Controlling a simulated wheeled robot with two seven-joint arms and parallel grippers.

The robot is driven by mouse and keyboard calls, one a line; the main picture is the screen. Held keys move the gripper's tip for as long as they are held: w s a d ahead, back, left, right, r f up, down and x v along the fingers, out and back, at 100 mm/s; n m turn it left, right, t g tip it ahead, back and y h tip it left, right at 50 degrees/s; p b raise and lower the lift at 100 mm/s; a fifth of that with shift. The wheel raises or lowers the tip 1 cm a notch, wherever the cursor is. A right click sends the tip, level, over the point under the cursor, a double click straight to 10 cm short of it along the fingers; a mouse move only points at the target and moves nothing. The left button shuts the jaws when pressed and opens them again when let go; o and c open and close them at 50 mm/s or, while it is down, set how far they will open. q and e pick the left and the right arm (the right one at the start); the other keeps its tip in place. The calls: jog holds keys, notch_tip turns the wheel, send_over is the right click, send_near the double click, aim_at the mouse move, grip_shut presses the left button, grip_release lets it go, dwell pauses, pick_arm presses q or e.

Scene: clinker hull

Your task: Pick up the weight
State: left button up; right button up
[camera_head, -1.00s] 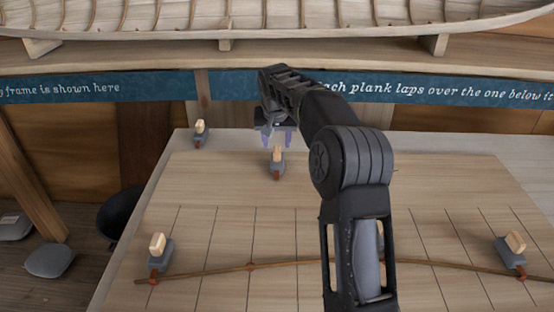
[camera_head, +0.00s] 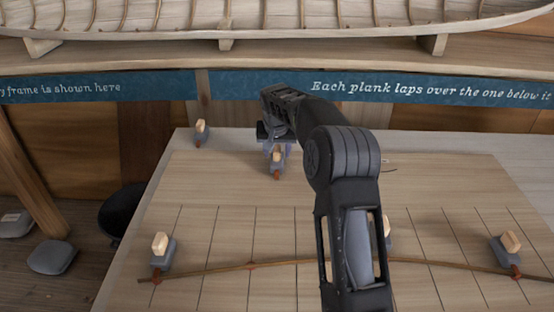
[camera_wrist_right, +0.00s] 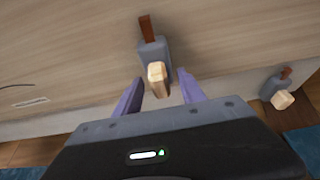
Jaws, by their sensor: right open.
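Several grey weights with pale wooden grips and reddish-brown hooks stand on the wooden board. One weight (camera_head: 277,161) stands near the board's far edge, under my right gripper (camera_head: 273,147). In the right wrist view this weight (camera_wrist_right: 154,55) lies ahead of the fingers, and its wooden grip sits between the two purple fingertips (camera_wrist_right: 160,90). The right gripper is open, with a gap on each side of the grip. Another weight (camera_head: 201,132) stands at the far left corner and shows at the right of the wrist view (camera_wrist_right: 276,86). My left gripper is not in view.
More weights stand along a thin bent batten (camera_head: 330,260), at the left (camera_head: 161,252) and right (camera_head: 507,249); one is partly hidden behind my arm (camera_head: 387,228). A blue lettered strip (camera_head: 250,84) and model hull (camera_head: 250,18) are behind. The board's left middle is clear.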

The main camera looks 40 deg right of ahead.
dwell(0.3)
grip_shut()
dwell(0.4)
jog(key=shift+r, duration=0.1)
dwell(0.4)
